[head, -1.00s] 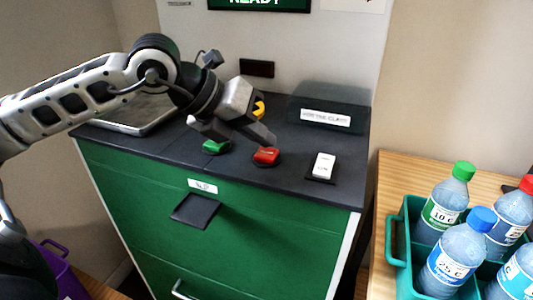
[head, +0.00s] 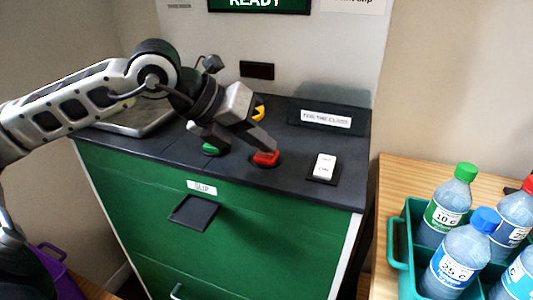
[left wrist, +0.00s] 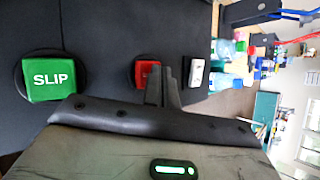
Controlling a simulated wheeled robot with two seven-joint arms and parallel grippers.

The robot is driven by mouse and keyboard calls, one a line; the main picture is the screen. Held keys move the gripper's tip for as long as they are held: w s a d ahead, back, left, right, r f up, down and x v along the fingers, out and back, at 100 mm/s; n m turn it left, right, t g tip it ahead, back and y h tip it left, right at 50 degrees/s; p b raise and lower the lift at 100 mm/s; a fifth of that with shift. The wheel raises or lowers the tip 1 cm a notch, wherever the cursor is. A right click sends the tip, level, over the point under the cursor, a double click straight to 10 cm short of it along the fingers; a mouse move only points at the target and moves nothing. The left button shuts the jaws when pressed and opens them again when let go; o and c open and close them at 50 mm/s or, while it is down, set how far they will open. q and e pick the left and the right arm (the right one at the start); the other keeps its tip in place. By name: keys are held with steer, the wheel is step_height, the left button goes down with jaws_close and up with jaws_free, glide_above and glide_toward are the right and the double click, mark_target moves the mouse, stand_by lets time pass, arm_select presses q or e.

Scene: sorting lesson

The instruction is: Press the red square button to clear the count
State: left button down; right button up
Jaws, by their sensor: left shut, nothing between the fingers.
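The red square button (head: 266,159) sits on the dark top of the green cabinet, between a green button and a white switch. In the left wrist view, the red button (left wrist: 143,75) is partly hidden behind the fingers. My left gripper (head: 270,148) is shut and empty, its fingertips pointing down at the red button's upper edge. In the left wrist view, the closed fingers (left wrist: 165,86) stand in front of the button's right side. I cannot tell whether they touch it. My right gripper is not in view.
A green SLIP button (left wrist: 54,78), a yellow button (head: 259,113) and a white switch (head: 324,166) are nearby. A labelled dark block (head: 328,119) stands behind. A teal crate (head: 398,236) of bottles stands on the wooden table at right.

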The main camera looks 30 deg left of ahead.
mark_target(260, 156)
arm_select(q)
steer(key=shift+f+b, duration=0.3)
steer(key=shift+r, duration=0.1)
stand_by(0.4)
steer(key=shift+r+p, duration=0.8)
steer(key=shift+r, duration=0.05)
step_height(260, 156, up, 5)
steer(key=p, duration=0.4)
steer(key=shift+r, duration=0.1)
stand_by(0.4)
